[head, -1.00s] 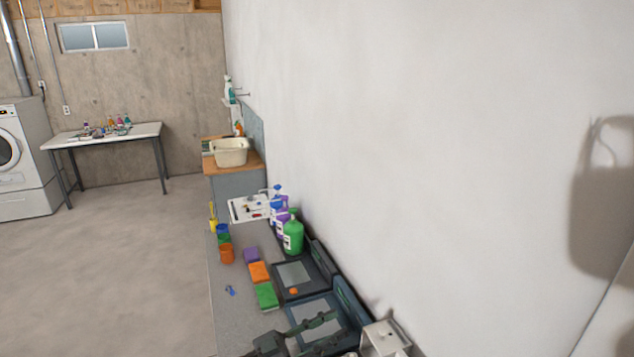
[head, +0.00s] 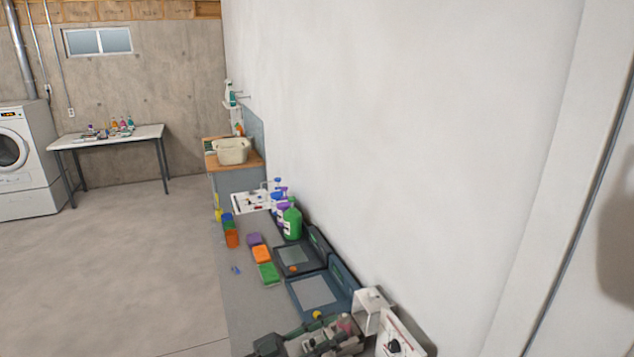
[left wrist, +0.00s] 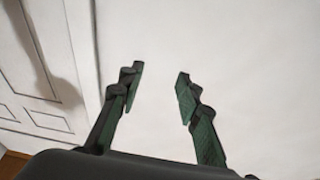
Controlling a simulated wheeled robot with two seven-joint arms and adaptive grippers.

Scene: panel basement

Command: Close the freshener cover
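A white box-like unit (head: 372,308) stands at the wall on the right edge of the bench, low in the head view; it may be the freshener. I cannot tell how its cover stands. A white panel with a black knob (head: 396,342) is just in front of it. My right gripper is not in view.
The grey bench (head: 252,310) runs along the white wall. On it are a dark open case (head: 335,296), a second case (head: 300,257), a green sponge (head: 269,273), an orange sponge (head: 262,254) and a green bottle (head: 292,222). Open floor (head: 110,270) lies to the left.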

